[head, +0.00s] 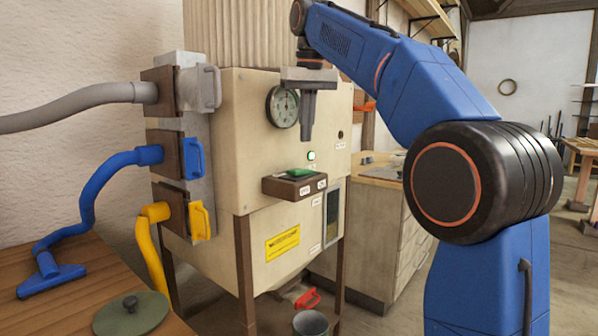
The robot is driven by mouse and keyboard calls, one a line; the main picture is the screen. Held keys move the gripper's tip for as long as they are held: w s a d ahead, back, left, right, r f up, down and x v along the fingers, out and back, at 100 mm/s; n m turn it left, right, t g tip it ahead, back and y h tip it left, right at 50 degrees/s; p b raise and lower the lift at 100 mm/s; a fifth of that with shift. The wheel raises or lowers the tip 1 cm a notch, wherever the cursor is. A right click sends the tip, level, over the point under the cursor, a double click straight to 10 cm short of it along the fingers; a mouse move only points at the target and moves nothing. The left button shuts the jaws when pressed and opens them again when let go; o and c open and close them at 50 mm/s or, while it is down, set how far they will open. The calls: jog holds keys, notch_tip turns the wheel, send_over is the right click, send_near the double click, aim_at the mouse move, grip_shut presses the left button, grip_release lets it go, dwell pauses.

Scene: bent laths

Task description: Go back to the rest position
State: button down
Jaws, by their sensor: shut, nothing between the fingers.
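My gripper (309,112) hangs pointing down in front of the cream machine cabinet (240,150), just right of the round gauge (283,106). Its fingers are together with nothing between them. From this view I cannot tell how far it is from the cabinet face. My blue arm reaches in from the right and across the top of the picture.
A green switch (300,173) sits on a brown box below my gripper, under a lit green lamp (311,156). Grey, blue (92,190) and yellow (152,240) hoses join the left side. A wooden table (80,268) holds a green lid (130,314). A bucket (310,324) stands below.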

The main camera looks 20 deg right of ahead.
jog(key=shift+r, duration=0.15)
jog(key=s+d+f+t, duration=0.1)
jog(key=s+d+f, duration=0.1)
jog(key=s+f, duration=0.9)
jog(key=s+d+f+t, duration=0.1)
jog(key=s+d+f, duration=0.1)
jog(key=s+f, duration=0.9)
jog(key=s+d+f+m+t, duration=0.1)
jog(key=s+d+f, duration=0.2)
jog(key=s+f, duration=0.8)
notch_tip(320, 180, down, 9)
jog(key=shift+s+f, duration=0.15)
jog(key=shift+f, duration=0.05)
